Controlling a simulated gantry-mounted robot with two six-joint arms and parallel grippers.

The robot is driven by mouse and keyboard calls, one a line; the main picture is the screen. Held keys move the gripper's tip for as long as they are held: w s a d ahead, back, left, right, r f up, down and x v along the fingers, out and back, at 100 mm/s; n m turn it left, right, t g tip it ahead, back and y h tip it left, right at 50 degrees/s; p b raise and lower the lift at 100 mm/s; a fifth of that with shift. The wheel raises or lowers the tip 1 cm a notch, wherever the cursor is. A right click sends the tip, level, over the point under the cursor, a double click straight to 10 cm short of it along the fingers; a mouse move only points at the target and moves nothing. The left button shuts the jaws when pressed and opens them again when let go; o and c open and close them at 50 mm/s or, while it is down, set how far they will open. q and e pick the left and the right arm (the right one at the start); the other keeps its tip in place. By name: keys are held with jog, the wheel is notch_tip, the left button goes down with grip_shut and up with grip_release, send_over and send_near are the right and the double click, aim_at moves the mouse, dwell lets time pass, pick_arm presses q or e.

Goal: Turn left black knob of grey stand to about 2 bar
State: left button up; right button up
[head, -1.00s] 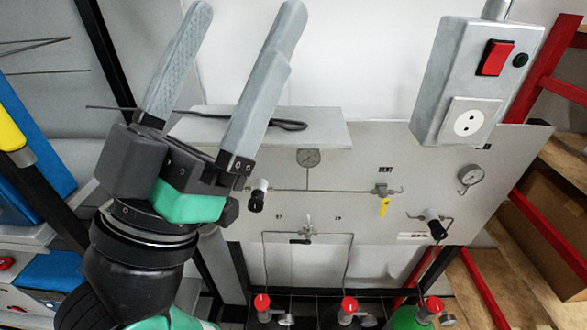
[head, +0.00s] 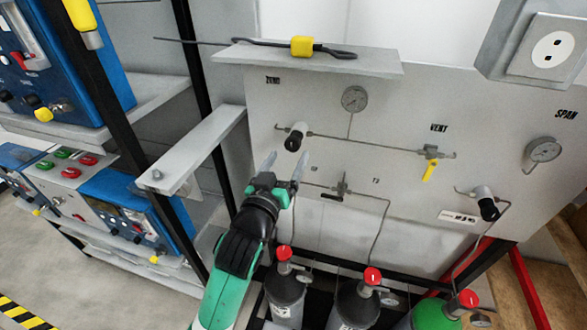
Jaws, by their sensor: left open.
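The grey stand is an upright panel (head: 400,110) with valves, tubes and gauges. Its left black knob (head: 292,143) sits on a white fitting at the upper left of the panel. A round gauge (head: 354,98) is up and right of this knob; its needle is too small to read. My left gripper (head: 286,160) is open and empty, with its fingers pointing up just below the left knob. It seems apart from the knob, though the depth between them is hard to tell. A second black knob (head: 489,210) is at the panel's lower right. My right gripper is out of view.
A shelf (head: 310,66) with a dark rod and a yellow piece juts out above the knob. A pale beam (head: 200,150) stands left of the gripper. Red-capped cylinders (head: 285,290) stand below. A yellow-handled valve (head: 430,168) and a socket box (head: 545,50) are right.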

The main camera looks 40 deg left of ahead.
pick_arm(q)
send_near(291, 146)
jog(key=x, duration=1.1)
jog(key=shift+w+a, duration=0.1)
jog(key=shift+w, duration=0.25)
grip_shut()
